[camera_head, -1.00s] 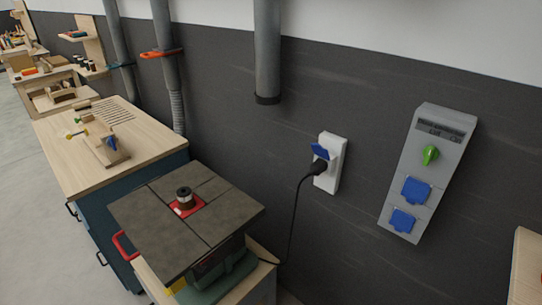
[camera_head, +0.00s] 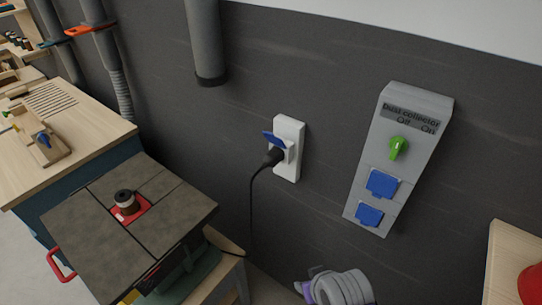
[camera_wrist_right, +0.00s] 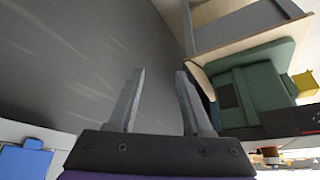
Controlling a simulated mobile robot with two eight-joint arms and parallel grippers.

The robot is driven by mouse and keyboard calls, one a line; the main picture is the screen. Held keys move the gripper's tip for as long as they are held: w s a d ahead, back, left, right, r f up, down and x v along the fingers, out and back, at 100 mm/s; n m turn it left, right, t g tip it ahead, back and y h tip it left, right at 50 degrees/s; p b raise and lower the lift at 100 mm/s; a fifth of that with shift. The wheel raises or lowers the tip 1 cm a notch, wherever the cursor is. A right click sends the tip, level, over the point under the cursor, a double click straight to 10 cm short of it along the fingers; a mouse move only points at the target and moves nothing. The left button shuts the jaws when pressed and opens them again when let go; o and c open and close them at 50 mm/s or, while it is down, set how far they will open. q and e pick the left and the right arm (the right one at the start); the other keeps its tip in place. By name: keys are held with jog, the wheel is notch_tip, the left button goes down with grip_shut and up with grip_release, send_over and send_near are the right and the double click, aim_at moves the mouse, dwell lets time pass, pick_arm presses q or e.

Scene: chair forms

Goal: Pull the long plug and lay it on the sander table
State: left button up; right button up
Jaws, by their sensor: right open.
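The black plug (camera_head: 272,158) sits in a white wall outlet (camera_head: 291,148) whose blue lid is raised. Its black cord hangs down the wall toward the sander. The sander table (camera_head: 90,248) is a dark grey square top at the lower left, with a spindle (camera_head: 125,202) in a red insert. My right gripper (camera_wrist_right: 160,72) is open and empty in the right wrist view, apart from the plug. In the head view, part of my right arm shows at the bottom edge, below the outlet. My left gripper is in neither view.
A grey dust collector box (camera_head: 402,150) with a green knob and blue-lidded sockets is right of the outlet. A grey pipe (camera_head: 205,45) hangs left above it. A wooden workbench (camera_head: 80,125) stands behind the sander. The green sander base (camera_wrist_right: 262,85) shows in the wrist view.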

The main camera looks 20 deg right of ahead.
aim_at(264, 166)
jog(key=shift+o, duration=2.3)
jog(key=shift+w+d+f+n, duration=0.1)
jog(key=shift+w+d+n, duration=0.1)
jog(key=shift+n, duration=0.3)
jog(key=w+n+h, duration=0.1)
jog(key=w+d+n+b, duration=0.1)
jog(key=n, duration=0.1)
jog(key=n+h+b, duration=0.1)
jog(key=shift+w+d+n+g+h, duration=0.3)
jog(key=shift+w+n+g, duration=0.1)
jog(key=w+a+r+n+t+h+b, duration=0.25)
jog(key=w+r+n+h+b, duration=0.4)
jog(key=w+n, duration=0.75)
jog(key=w+a+r+n+t+h, duration=0.1)
jog(key=a+r+n, duration=0.1)
jog(key=w+a+r+n+t+h, duration=0.1)
jog(key=w+a+r+h, duration=0.1)
jog(key=a+r, duration=0.1)
jog(key=w+a+r+n+t+h, duration=0.2)
jog(key=r, duration=0.1)
jog(key=shift+w+a+r+n+b, duration=0.2)
jog(key=shift+a+n+b, duration=0.1)
jog(key=shift+a+b, duration=0.1)
jog(key=shift+w+a+r, duration=0.1)
jog(key=shift+a+r, duration=0.05)
jog(key=shift+r, duration=0.1)
